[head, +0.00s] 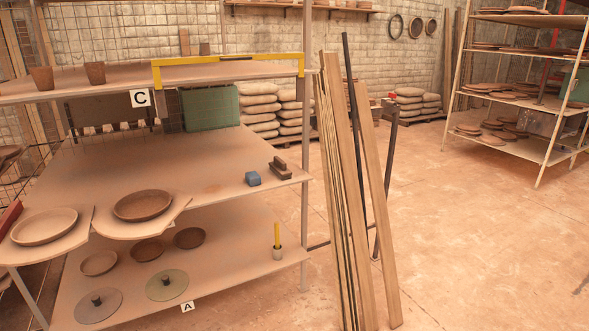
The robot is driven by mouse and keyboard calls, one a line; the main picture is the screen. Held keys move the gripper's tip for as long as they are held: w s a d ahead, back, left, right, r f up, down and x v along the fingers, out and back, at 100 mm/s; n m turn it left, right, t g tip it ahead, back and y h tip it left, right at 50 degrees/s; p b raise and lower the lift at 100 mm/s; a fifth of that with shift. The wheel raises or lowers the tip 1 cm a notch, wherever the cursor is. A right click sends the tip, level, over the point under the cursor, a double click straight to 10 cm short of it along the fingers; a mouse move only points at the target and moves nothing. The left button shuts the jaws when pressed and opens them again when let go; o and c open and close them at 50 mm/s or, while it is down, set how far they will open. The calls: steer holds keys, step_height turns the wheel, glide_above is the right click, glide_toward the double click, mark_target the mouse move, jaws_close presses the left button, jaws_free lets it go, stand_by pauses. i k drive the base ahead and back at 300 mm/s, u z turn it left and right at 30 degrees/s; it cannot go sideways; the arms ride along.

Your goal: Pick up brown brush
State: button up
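A brown brush (280,170), a dark block with a raised grip on top, rests on the middle shelf (190,170) near its right front corner. Nothing covers the brush in the head view. My gripper is not in view.
Clay plates (44,227) sit on boards at the shelf's left front. The lower shelf (215,255) holds bowls, discs and a yellow stick in a small cup (277,240). Long planks (375,190) lean just right of the shelf post. The floor (480,240) at right is clear.

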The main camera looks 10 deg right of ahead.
mark_target(278, 167)
steer(key=u, duration=0.1)
steer(key=i, duration=0.95)
steer(key=z, duration=0.05)
